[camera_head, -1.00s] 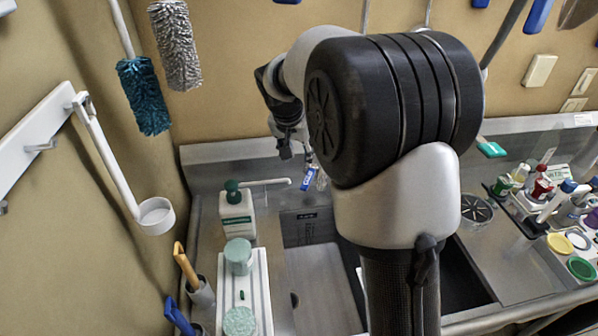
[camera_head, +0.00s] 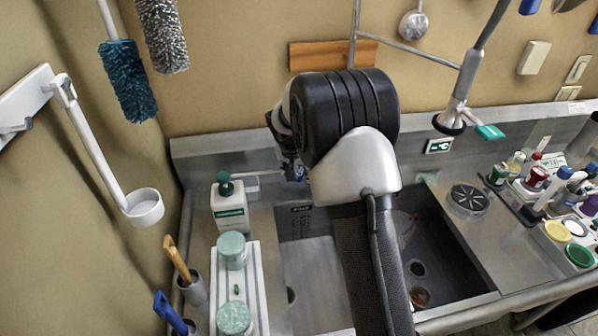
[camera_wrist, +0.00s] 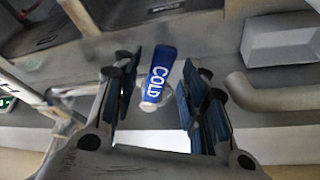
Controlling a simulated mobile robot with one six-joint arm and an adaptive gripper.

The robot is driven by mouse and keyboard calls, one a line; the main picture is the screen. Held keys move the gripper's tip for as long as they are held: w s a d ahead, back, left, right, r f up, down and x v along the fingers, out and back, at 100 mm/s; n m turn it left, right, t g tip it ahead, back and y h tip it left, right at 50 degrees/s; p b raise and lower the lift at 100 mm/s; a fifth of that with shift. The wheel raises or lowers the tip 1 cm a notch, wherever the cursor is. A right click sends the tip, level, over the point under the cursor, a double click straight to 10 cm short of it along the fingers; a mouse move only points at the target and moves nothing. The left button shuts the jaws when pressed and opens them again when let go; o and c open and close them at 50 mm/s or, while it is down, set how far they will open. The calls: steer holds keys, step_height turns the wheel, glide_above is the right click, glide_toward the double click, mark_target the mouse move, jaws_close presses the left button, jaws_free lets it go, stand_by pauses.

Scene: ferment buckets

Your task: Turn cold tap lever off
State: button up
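The cold tap lever (camera_wrist: 160,78) is blue with white "COLD" lettering. In the wrist view it lies, slightly tilted, between the two fingers of my gripper (camera_wrist: 160,100). The fingers are open, with a gap on each side of the lever; no clear contact shows. In the head view, only a small blue bit of the lever (camera_head: 301,173) shows beside my gripper (camera_head: 292,170), at the back of the sink. My arm hides most of the tap there.
A white pump bottle (camera_head: 230,205) stands left of the tap, close to my gripper. A tray with green-lidded jars (camera_head: 232,250) is in front of it. The sink's right basin (camera_head: 440,245) holds small items. A spray tap (camera_head: 460,100) hangs at right.

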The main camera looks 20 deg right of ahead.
steer(key=shift+c, duration=0.6)
jaws_close()
